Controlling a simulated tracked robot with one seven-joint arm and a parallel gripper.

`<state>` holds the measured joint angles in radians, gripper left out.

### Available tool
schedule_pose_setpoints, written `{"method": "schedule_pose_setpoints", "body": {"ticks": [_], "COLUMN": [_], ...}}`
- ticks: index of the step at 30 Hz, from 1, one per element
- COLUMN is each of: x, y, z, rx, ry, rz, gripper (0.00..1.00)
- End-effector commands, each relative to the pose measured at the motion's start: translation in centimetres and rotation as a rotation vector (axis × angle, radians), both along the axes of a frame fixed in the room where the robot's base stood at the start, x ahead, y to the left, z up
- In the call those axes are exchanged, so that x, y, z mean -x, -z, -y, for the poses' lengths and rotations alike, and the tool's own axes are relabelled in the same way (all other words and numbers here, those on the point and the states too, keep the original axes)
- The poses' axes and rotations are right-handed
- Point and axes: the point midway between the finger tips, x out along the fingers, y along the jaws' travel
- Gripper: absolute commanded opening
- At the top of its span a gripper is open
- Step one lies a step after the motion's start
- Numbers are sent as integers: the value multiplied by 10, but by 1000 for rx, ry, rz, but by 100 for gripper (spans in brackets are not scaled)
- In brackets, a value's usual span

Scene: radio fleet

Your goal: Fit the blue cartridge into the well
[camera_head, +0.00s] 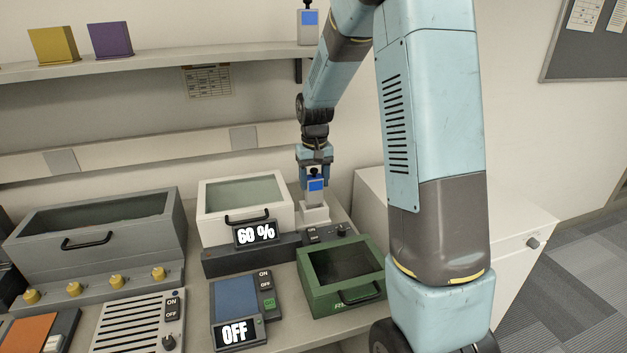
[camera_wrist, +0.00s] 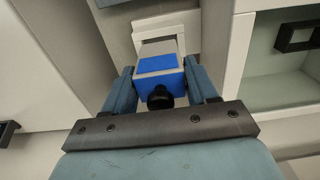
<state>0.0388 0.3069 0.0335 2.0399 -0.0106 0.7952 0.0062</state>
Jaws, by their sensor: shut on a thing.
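The blue cartridge (camera_head: 316,186) is a light grey block with a blue label and a black knob on top. My gripper (camera_head: 315,168) is shut on it and holds it upright. In the wrist view the cartridge (camera_wrist: 158,66) sits between the two fingers of my gripper (camera_wrist: 160,85). The well (camera_head: 315,215) is a small white stand on the bench directly below the cartridge. In the wrist view the well's white rim (camera_wrist: 162,32) lies just beyond the cartridge's far end. I cannot tell whether that end is inside the well or just above it.
A similar blue-labelled block (camera_head: 309,22) stands on the shelf, with a yellow block (camera_head: 53,46) and a purple block (camera_head: 110,40). A white glass-lidded box (camera_head: 214,220) stands left of the well, a green box (camera_head: 345,298) in front. A small ON/OFF panel (camera_head: 328,235) lies near its foot.

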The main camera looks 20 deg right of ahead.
Motion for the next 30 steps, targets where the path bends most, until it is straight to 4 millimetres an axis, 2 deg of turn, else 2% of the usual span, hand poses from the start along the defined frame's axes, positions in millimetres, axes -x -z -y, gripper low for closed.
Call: {"method": "schedule_pose_setpoints", "body": {"ticks": [18,30], "x": [0,0], "y": [0,8], "z": [-2,-2], "rx": [0,0], "ry": [-1,-1], "rz": [0,0], "gripper": [24,24]}}
